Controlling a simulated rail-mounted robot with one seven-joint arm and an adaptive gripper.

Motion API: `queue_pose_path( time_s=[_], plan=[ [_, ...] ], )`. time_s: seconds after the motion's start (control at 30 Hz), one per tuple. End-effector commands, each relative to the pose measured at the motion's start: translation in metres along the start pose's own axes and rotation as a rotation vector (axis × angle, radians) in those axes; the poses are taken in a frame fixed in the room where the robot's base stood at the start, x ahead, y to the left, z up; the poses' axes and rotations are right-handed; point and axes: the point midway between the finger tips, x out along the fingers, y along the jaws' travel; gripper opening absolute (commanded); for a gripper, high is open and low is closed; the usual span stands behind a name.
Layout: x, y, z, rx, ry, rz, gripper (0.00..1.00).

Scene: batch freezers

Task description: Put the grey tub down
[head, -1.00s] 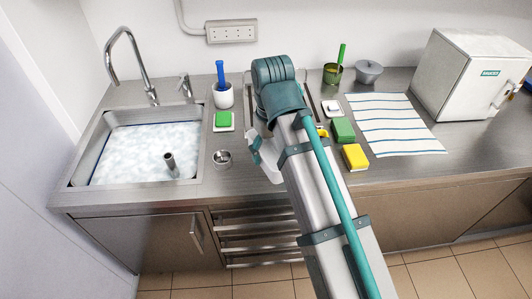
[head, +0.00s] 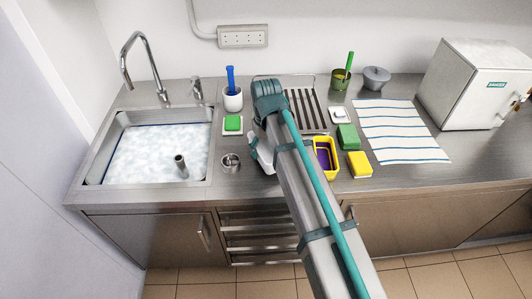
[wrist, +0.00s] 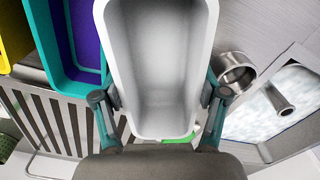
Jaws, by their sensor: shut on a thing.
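The grey tub (wrist: 160,55) is pale, deep and empty, and its open top faces the wrist camera. My gripper (wrist: 158,100) is shut on it, with one finger at each side. In the head view only a pale part of the tub (head: 266,160) shows beside my arm, over the counter between the metal cup and the yellow tub. My arm hides the rest. I cannot tell whether its base touches the counter.
A steel cup (head: 230,163) stands just left of the tub. A yellow tub with a purple inside (head: 326,157) is close on the right. Behind are a slatted rack (head: 305,108) and a green sponge on a dish (head: 232,124). The sink (head: 103,170) is further left.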

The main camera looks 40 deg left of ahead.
Motion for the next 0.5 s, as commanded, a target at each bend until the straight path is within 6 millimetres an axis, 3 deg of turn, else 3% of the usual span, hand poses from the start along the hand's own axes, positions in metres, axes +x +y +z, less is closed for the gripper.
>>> queue_pose_path(
  time_s=[0.2,0.5],
  plan=[
    [0.025,0.0,0.002,0.0,-0.001,0.0,0.37],
    [0.028,0.0,0.001,0.0,0.0,0.0,0.37]
  ],
)
